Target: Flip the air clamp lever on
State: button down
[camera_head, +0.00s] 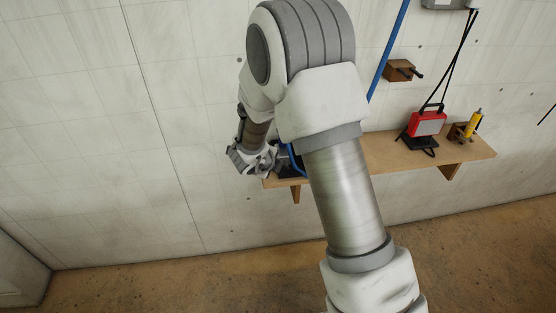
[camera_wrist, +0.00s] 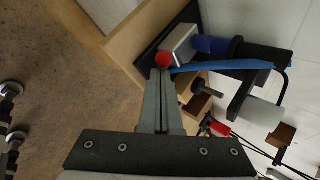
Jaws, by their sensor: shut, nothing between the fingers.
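The air clamp unit shows in the wrist view as a pale metal block (camera_wrist: 180,45) on a dark base plate, with a blue fitting (camera_wrist: 212,45) beside it. A round red knob (camera_wrist: 164,60), which looks like the lever's end, sits in front of the block. My gripper (camera_wrist: 158,72) is shut and empty, its fingertips right at the knob; I cannot tell whether they touch it. Most of the lever's length is hidden. In the head view my gripper (camera_head: 248,165) is at the left end of the shelf, and my arm hides most of the clamp.
The wooden shelf (camera_head: 385,158) is fixed to the pale wall. A red work lamp (camera_head: 427,123) and a yellow tool (camera_head: 473,124) stand on its right part. A wooden block (camera_head: 399,70) is mounted above. A blue hose (camera_wrist: 225,66) runs close to my fingers.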

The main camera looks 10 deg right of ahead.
jog(key=shift+d+f+b, duration=0.25)
jog(key=shift+d+b, duration=0.25)
jog(key=shift+d, duration=0.3)
jog(key=shift+r, duration=0.1)
